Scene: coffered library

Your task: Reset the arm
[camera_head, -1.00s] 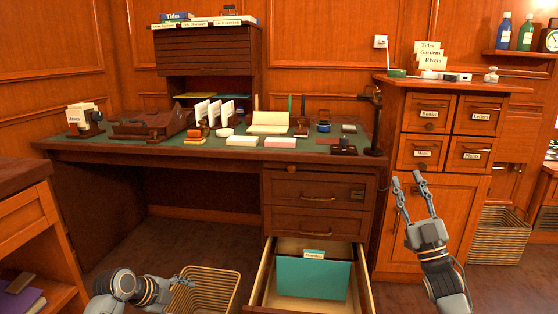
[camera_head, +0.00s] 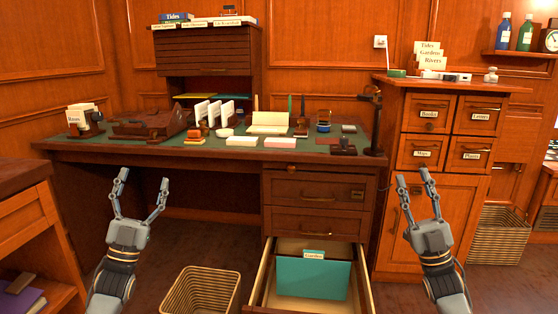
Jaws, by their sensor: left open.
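My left gripper (camera_head: 142,190) is raised in front of the desk's open kneehole, fingers pointing up and spread apart, with nothing between them. My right gripper (camera_head: 415,184) is raised in front of the cabinet at the right, fingers up and spread apart, also empty. Neither gripper appears to touch anything.
The desk (camera_head: 230,154) holds papers, stamps and a brown bag. Its bottom drawer (camera_head: 258,293) stands open with a teal folder (camera_head: 312,278) inside. A wicker basket (camera_head: 200,292) stands left of the drawer. A labelled cabinet (camera_head: 446,88) is at the right; another wicker basket (camera_head: 498,238) is beside it.

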